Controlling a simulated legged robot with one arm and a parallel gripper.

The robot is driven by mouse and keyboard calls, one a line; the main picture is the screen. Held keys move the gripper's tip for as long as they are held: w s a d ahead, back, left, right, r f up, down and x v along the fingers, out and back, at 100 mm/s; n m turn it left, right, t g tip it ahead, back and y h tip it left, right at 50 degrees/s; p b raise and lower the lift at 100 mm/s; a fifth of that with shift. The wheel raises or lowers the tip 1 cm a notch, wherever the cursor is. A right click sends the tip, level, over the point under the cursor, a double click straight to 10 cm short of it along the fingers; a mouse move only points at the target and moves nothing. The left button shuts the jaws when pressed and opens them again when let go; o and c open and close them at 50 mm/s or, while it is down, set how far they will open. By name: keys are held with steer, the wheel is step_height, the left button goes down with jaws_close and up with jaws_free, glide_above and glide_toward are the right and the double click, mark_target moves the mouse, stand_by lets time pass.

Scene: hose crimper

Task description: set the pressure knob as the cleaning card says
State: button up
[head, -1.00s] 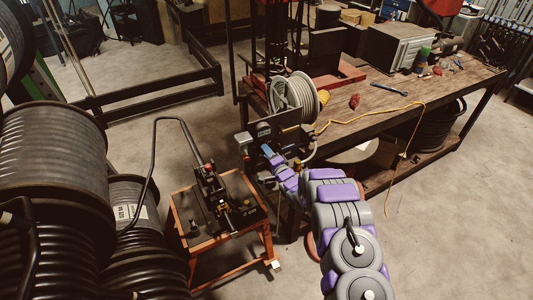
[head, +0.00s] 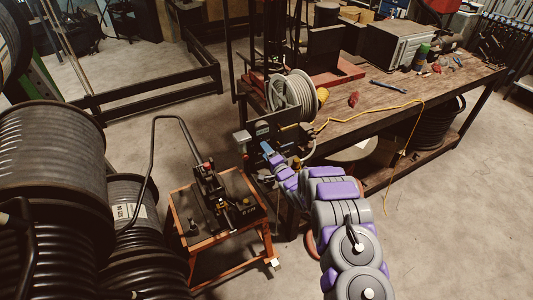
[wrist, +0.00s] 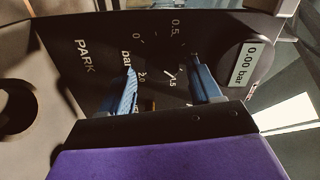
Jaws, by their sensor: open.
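A dark control panel (wrist: 100,45) fills much of the wrist view and also shows in the head view (head: 262,130) at the near left end of the workbench. It has a pressure scale marked in bar, with 0, 0.5, 1.5 and 2.0 readable, and the word PARK. A small display (wrist: 251,64) reads 0.00 bar. My gripper (wrist: 165,68) is open, its two blue fingers spread over the scale. It also shows in front of the panel in the head view (head: 267,150). I cannot make out the knob's outline or setting. I see no readable cleaning card.
The wooden workbench (head: 365,112) carries a hose reel (head: 293,93), a grey box (head: 397,46) and a yellow cord. An orange-framed cart (head: 222,241) with a machine stands left of my arm. Large hose reels (head: 48,150) fill the left. The floor at right is clear.

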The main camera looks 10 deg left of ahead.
steer(key=v, duration=1.7)
steer(key=shift+d+f, duration=0.1)
steer(key=shift+d, duration=0.05)
steer(key=d+r+n+g+h+b, duration=0.3)
steer(key=d+r+n+g+h, duration=0.1)
steer(key=d+h, duration=0.4)
steer(key=s+d+r+n+g+h+b, duration=0.1)
steer(key=s+d+r+g+h+b, duration=0.3)
steer(key=s+d, duration=0.5)
steer(key=s+r+g, duration=0.2)
steer(key=s, duration=0.7)
steer(key=s+r+n+g, duration=0.1)
steer(key=s+r+g, duration=0.1)
steer(key=s, duration=0.7)
steer(key=shift+a+r+n+y+b, duration=0.15)
steer(key=shift+a+n+y+b, duration=0.1)
steer(key=shift+n+y+b, duration=0.1)
steer(key=s+a+n+g, duration=0.1)
steer(key=s, duration=0.6)
steer(key=s+a+r+g+y+b, duration=0.1)
steer(key=s+g, duration=0.1)
steer(key=s, duration=0.5)
steer(key=s+a+r+n+g+b, duration=0.1)
steer(key=s+a, duration=0.1)
steer(key=s, duration=0.5)
steer(key=shift+s+r+n+g, duration=0.1)
steer(key=shift+r+n+g, duration=0.1)
steer(key=shift+n+g, duration=0.2)
